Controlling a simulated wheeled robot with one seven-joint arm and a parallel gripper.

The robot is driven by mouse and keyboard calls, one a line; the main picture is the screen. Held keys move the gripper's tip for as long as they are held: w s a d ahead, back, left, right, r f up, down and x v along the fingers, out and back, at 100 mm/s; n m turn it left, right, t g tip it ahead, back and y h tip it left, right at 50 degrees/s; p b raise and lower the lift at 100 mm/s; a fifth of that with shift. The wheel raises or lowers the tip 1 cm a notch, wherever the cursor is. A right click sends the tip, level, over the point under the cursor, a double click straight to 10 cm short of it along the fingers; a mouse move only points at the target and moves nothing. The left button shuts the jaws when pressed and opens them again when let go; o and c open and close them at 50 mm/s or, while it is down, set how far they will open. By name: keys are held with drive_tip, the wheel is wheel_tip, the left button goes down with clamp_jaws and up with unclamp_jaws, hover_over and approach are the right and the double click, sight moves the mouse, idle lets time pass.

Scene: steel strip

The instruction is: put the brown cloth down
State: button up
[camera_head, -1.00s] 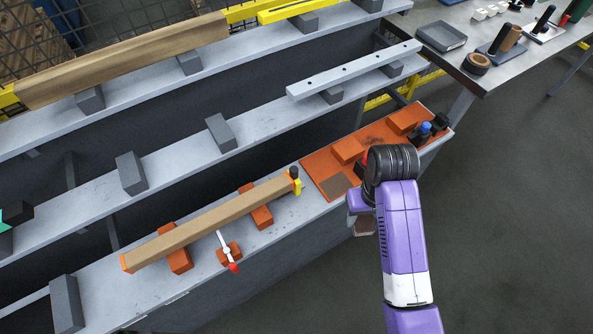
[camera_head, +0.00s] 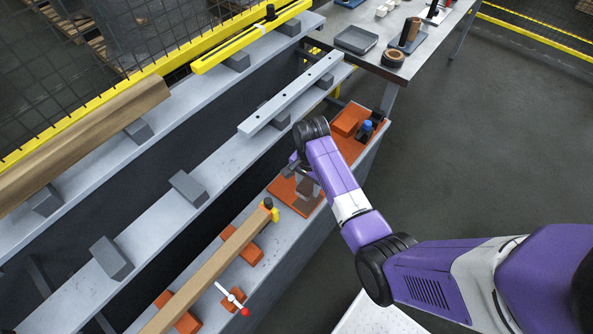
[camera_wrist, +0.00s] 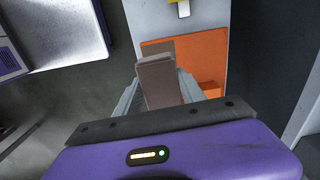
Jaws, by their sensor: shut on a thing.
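The brown cloth (camera_wrist: 158,82) is a dull grey-brown folded piece, held between the two fingers of my gripper (camera_wrist: 160,94) in the wrist view. In the head view the cloth (camera_head: 306,188) hangs from my gripper (camera_head: 298,174) over the near end of the orange mat (camera_head: 283,204). The mat also shows behind the cloth in the wrist view (camera_wrist: 208,60). My gripper is shut on the cloth. I cannot tell whether its lower edge touches the mat. My wrist and forearm hide part of the mat.
A drilled steel strip (camera_head: 290,95) lies behind.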

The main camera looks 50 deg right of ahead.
drive_tip(key=shift+d, duration=0.35)
drive_tip(key=shift+w, duration=0.1)
drive_tip(key=shift+f+b, duration=2.5)
drive_tip(key=shift+f, duration=1.55)
drive_tip(key=shift+f, duration=0.3)
drive_tip(key=o, duration=1.4)
drive_tip(key=shift+o, duration=0.2)
drive_tip(key=shift+a+r, duration=0.1)
drive_tip(key=shift+r, duration=3.85)
